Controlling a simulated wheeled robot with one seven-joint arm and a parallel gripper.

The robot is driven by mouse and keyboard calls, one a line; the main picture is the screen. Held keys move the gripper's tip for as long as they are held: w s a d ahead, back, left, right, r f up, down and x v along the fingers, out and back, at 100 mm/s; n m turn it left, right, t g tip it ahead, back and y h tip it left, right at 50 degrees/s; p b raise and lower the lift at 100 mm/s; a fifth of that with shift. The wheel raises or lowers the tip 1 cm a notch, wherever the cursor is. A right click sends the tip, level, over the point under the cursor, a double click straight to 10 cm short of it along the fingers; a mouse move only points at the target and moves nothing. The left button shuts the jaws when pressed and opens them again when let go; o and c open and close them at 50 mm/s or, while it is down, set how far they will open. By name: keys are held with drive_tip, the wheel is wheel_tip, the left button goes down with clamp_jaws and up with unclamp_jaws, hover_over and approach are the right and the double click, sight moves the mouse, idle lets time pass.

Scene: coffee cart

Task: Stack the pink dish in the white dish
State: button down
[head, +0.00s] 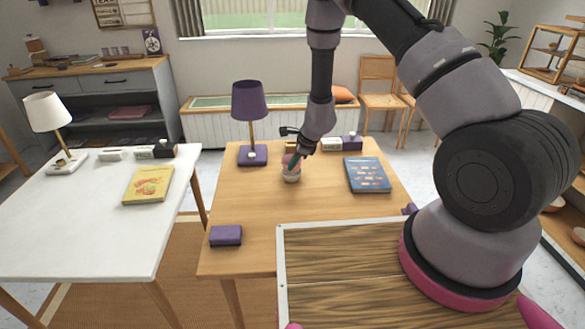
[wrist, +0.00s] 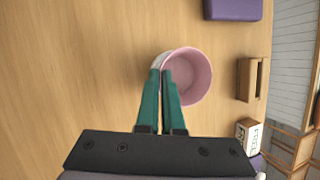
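The pink dish (wrist: 200,80) is round and deep, and its open top faces my wrist camera. My gripper (wrist: 160,74) has green fingers closed on the dish's near-left wall, one inside and one outside. The white dish (wrist: 159,60) shows only as a pale sliver beside the pink wall; the rest is hidden.
On the wooden table (head: 250,205) are a purple lamp (head: 250,105), a blue book (head: 367,175) to the right and a purple box (head: 226,235) at the front left. A small wooden holder (wrist: 252,78) is nearby. The table front is mostly clear.

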drive_tip(key=shift+f, duration=0.7)
drive_tip(key=shift+f, duration=0.55)
drive_tip(key=c, duration=1.1)
unclamp_jaws()
drive_tip(key=shift+o, duration=0.2)
